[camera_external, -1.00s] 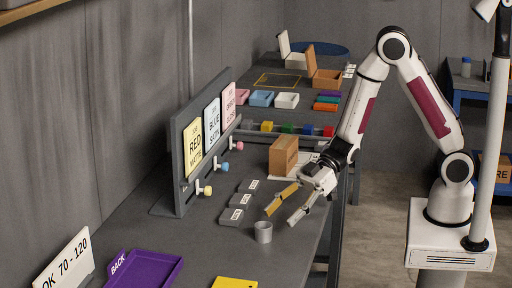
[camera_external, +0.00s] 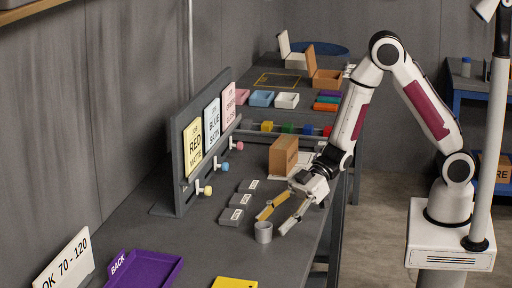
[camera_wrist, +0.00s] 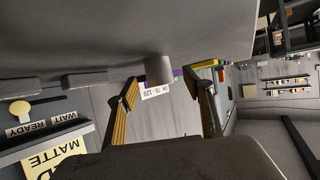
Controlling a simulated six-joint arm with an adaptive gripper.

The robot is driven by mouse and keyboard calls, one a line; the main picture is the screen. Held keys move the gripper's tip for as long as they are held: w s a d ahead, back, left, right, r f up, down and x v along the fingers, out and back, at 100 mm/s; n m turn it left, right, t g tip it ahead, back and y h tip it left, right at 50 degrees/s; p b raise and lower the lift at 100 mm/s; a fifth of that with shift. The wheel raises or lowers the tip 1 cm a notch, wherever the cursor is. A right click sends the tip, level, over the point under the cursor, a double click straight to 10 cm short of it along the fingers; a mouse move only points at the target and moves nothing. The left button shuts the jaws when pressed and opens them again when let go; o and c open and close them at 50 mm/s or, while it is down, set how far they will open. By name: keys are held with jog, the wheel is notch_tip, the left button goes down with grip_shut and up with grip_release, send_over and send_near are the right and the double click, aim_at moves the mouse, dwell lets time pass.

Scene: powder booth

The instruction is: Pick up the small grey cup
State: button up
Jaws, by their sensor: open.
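The small grey cup (camera_external: 263,233) stands upright on the grey table near its right edge. My gripper (camera_external: 270,222) is open, with one yellow finger and one pale finger, low over the table. Its fingertips are close to the cup, on its far side; I cannot tell whether they touch it. In the wrist view the cup (camera_wrist: 159,69) shows ahead, in line with the gap between my open fingers (camera_wrist: 163,90). Nothing is held.
Several small dark grey blocks with white labels (camera_external: 232,216) sit just left of the cup. A brown box (camera_external: 283,156) stands behind my gripper. A purple tray (camera_external: 146,270) and a yellow piece (camera_external: 235,282) lie in front. A sign board (camera_external: 180,165) stands at left.

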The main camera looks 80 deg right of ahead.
aim_at(270, 224)
jog(key=shift+x, duration=2.3)
jog(key=shift+w, duration=0.1)
jog(key=shift+r, duration=0.1)
jog(key=c, duration=1.2)
